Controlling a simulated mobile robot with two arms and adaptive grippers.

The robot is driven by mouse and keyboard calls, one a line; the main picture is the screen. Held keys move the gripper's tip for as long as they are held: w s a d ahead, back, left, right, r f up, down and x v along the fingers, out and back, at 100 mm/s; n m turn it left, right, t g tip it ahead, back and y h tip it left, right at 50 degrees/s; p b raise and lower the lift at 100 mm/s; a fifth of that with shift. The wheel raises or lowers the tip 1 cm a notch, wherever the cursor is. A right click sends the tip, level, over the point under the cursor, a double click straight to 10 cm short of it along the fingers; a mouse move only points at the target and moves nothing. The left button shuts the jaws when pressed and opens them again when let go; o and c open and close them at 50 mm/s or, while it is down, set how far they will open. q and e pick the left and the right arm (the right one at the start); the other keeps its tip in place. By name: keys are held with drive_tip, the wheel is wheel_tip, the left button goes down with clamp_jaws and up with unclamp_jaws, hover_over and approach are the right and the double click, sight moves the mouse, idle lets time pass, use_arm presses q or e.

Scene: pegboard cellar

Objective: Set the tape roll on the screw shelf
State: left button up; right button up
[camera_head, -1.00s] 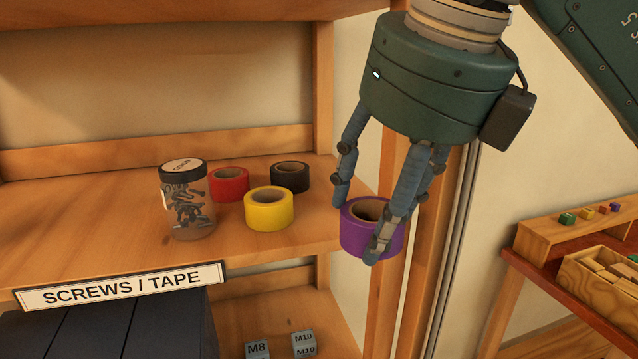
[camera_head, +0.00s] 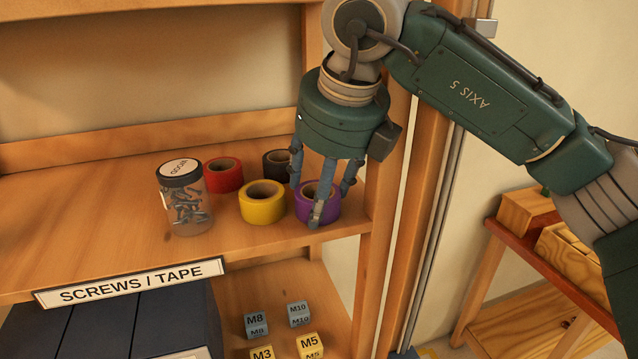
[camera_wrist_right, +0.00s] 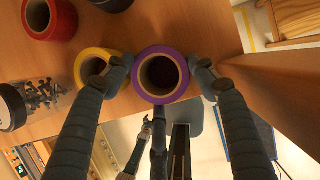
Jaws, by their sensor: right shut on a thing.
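The purple tape roll (camera_head: 327,208) is held upright by my right gripper (camera_head: 322,205), whose fingers close around its outside. It is over the front right part of the screw shelf (camera_head: 110,235), labelled SCREWS / TAPE. I cannot tell whether its underside touches the board. In the right wrist view the purple roll (camera_wrist_right: 183,88) sits between the fingers, near the shelf's front edge. The yellow roll (camera_head: 262,206) is close on its left.
On the same shelf stand a screw jar (camera_head: 186,205), a red tape roll (camera_head: 223,178) and a black tape roll (camera_head: 272,161). A wooden post (camera_head: 398,220) rises at the shelf's right end. Labelled blocks (camera_head: 257,325) sit on the shelf below.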

drive_tip(key=shift+a, duration=0.1)
drive_tip(key=o, duration=1)
drive_tip(key=shift+f, duration=0.1)
drive_tip(key=shift+o, duration=0.2)
drive_tip(key=b+v, duration=0.2)
drive_tip(key=v, duration=0.5)
drive_tip(key=shift+s+r, duration=0.15)
drive_tip(key=shift+r, duration=0.2)
drive_tip(key=shift+f, duration=0.1)
